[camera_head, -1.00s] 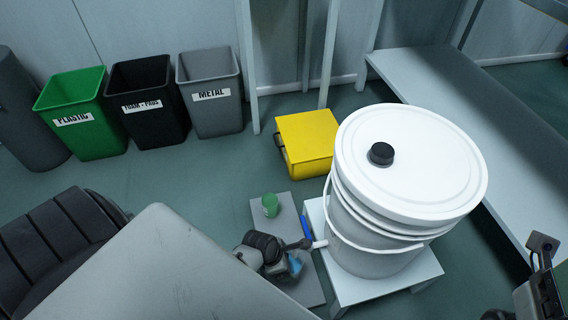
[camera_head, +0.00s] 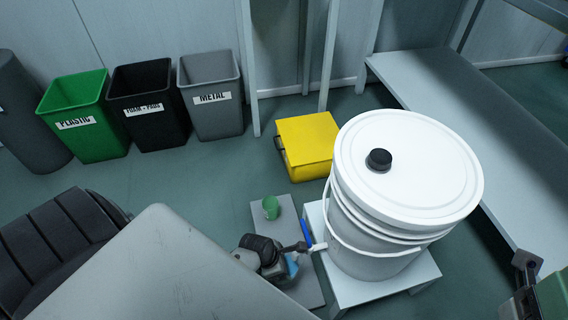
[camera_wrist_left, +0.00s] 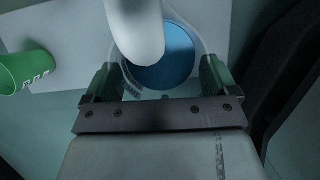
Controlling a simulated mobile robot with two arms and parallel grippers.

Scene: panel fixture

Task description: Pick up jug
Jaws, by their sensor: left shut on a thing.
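The jug (camera_wrist_left: 172,68) is a clear vessel with markings on its side and blue contents. In the left wrist view it sits between the two fingers of my left gripper (camera_wrist_left: 158,80), which is shut on it. In the head view the jug (camera_head: 293,264) shows only as a bit of blue, mostly hidden by my left gripper (camera_head: 282,252). The white spout of the large bucket (camera_head: 405,165) is over the jug and covers part of it in the wrist view. My right gripper (camera_head: 525,290) is at the lower right edge, only partly seen, away from the jug.
A green cup (camera_head: 271,208) stands on the grey plate (camera_head: 288,215) beside the jug. The bucket, with a blue tap handle (camera_head: 306,231), stands on a white stand (camera_head: 390,288). A yellow box (camera_head: 307,145) and several bins stand behind. The floor at left is clear.

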